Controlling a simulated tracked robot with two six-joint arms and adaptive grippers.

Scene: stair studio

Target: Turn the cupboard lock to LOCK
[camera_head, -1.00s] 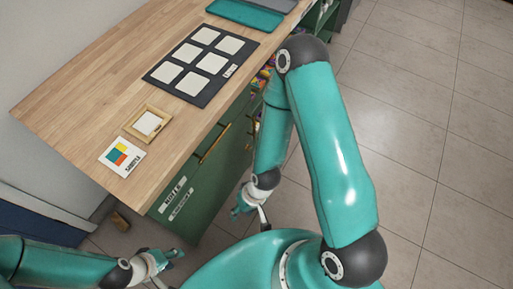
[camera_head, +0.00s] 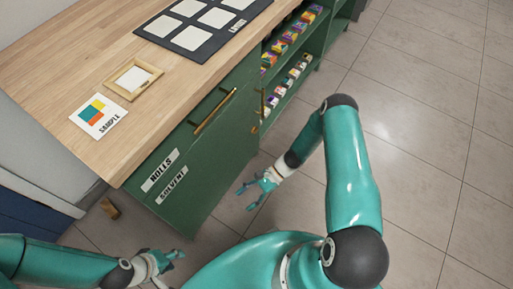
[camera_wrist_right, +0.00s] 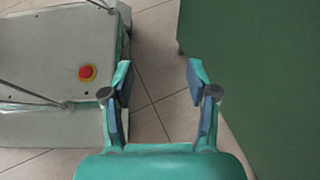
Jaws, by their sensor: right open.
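The green cupboard (camera_head: 205,160) stands under the wooden worktop. Its front carries labels reading ROLLS and SOLVENT and a long brass handle (camera_head: 214,111). A small brass piece (camera_head: 262,103) shows near the open shelves; I cannot tell whether it is the lock. No LOCK marking is readable. My right gripper (camera_head: 247,198) is open and empty, above the floor in front of the cupboard and apart from it. In the right wrist view, the open fingers (camera_wrist_right: 160,78) have floor between them, and a green cupboard panel (camera_wrist_right: 260,80) lies to the right. My left gripper (camera_head: 172,265) is low, near my base.
The worktop (camera_head: 100,55) holds a SAMPLE card (camera_head: 99,116), a small wooden frame (camera_head: 133,78) and a dark board (camera_head: 178,48) with pale squares. Open shelves (camera_head: 300,53) hold colourful items. The tiled floor (camera_head: 430,150) at right is clear.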

